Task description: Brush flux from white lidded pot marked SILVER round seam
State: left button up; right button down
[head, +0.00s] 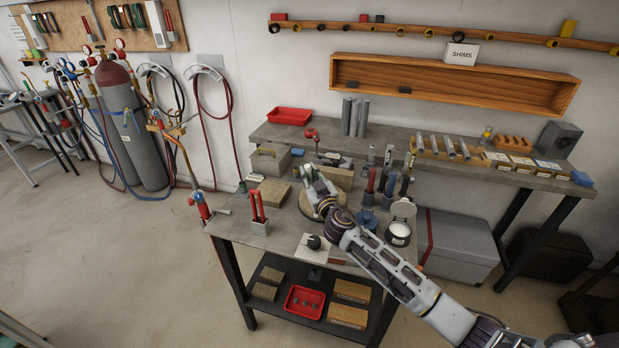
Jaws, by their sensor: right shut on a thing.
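A white pot (398,233) with a dark band and a pale label stands at the right front of the near bench. Its lid (403,209) appears raised behind it, and white stuff shows inside. The label is too small to read. My right gripper (313,180) is shut over a round tan board (318,206) at the bench's middle, left of and behind the pot. The thing in its fingers is too small and hidden to make out. The seam cannot be made out; my gripper and wrist cover part of the board. My left gripper is not in view.
A holder with red-handled tools (258,212) stands at the bench's left. A black knob on a white plate (314,242) lies in front. A torch (201,207) hangs at the left edge.

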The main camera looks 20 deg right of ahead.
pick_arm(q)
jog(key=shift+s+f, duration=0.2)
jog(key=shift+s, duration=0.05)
pick_arm(e)
jog(key=shift+w+d, duration=0.25)
jog(key=shift+w, duration=0.25)
jog(key=shift+w, duration=0.1)
pick_arm(q)
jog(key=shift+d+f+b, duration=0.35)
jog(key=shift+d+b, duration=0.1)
jog(key=shift+b, duration=0.1)
pick_arm(e)
jog(key=shift+w+d, duration=0.65)
jog(key=shift+w, duration=0.35)
jog(key=shift+s+a+f, duration=0.1)
jog(key=shift+s, duration=0.1)
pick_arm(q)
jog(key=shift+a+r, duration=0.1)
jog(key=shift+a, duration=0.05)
pick_arm(e)
jog(key=shift+s+a, duration=0.55)
jog(key=shift+s, duration=0.35)
jog(key=shift+s+a, duration=0.1)
jog(key=shift+s, duration=0.05)
jog(key=shift+s+a, duration=0.25)
jog(key=shift+s, duration=0.25)
jog(key=shift+s+a, duration=0.25)
jog(key=shift+s, duration=0.2)
